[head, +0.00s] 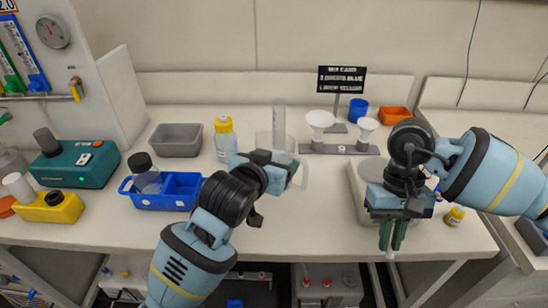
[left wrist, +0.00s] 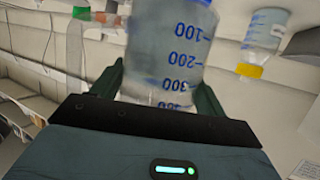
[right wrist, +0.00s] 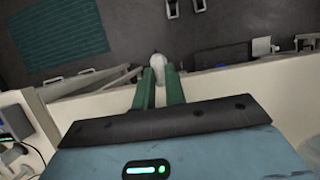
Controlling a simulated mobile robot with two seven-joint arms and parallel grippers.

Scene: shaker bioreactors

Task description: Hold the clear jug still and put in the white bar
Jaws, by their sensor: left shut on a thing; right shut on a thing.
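The clear jug (head: 264,142) stands upright near the middle of the bench, partly hidden by my left arm. In the left wrist view the jug (left wrist: 170,45) shows blue volume marks. My left gripper (head: 280,166) is shut on it, with one finger on each side. My right gripper (head: 392,240) points down near the bench's front edge, to the right of the jug and apart from it. In the right wrist view its fingers are shut on the small white bar (right wrist: 158,60), which shows at the fingertips.
A blue divided tray (head: 182,192) with a bottle is left of the jug. A yellow-capped bottle (head: 224,138) and grey bin (head: 176,140) stand behind. A rack with white funnels (head: 320,122) is at the back. A round-topped device (head: 368,178) is beside my right gripper.

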